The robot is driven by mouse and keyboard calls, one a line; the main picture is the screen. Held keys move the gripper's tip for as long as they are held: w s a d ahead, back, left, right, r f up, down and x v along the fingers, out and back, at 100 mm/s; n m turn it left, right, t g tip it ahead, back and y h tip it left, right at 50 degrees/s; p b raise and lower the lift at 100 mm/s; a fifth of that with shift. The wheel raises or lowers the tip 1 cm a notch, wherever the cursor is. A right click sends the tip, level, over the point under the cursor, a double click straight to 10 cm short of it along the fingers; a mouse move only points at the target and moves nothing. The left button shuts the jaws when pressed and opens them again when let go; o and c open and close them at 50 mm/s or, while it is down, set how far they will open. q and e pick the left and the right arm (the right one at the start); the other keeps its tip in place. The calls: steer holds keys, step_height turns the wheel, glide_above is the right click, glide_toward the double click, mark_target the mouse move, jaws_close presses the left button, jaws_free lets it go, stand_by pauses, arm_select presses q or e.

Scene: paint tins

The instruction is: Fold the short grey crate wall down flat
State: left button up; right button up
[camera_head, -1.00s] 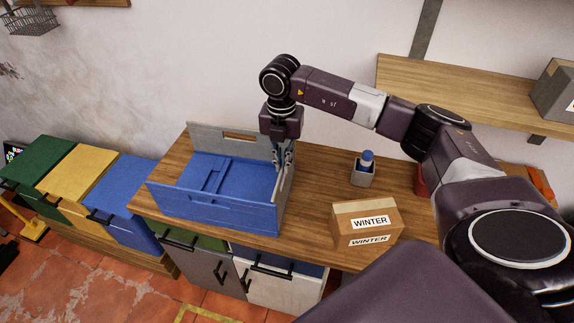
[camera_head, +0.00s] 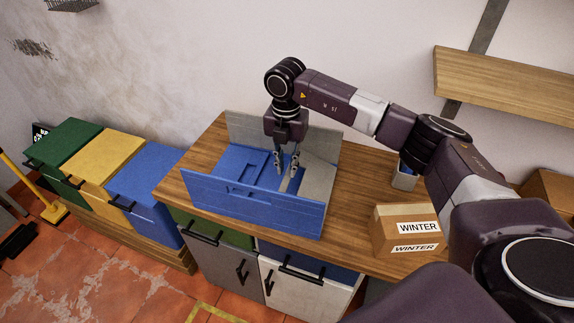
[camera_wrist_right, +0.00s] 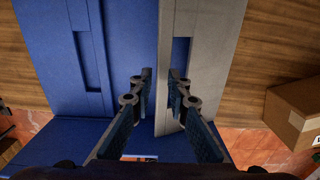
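The blue and grey folding crate stands on the wooden worktop. Its long blue front wall (camera_head: 250,205) and long grey back wall (camera_head: 245,128) are upright. A blue panel (camera_head: 238,160) lies low inside at the left. The short grey crate wall (camera_head: 318,178) at the right end leans inward over the crate; I cannot tell if it is fully flat. It also shows broad in the right wrist view (camera_wrist_right: 216,60). My right gripper (camera_head: 286,168) points down at the wall's inner edge, its fingers (camera_wrist_right: 160,76) apart on either side of that edge. My left gripper is not in view.
A cardboard box marked WINTER (camera_head: 402,230) and a small grey container (camera_head: 404,180) stand right of the crate. Green (camera_head: 65,142), yellow (camera_head: 105,158) and blue (camera_head: 148,180) bins stand left of the worktop. A wooden shelf (camera_head: 520,85) is at upper right.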

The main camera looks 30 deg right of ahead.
steer(key=shift+o, duration=0.4)
steer(key=shift+s+d+r, duration=0.1)
steer(key=shift+s+r, duration=0.05)
steer(key=shift+r, duration=0.05)
steer(key=shift+r, duration=0.1)
step_height(320, 180, up, 12)
steer(key=shift+c, duration=0.3)
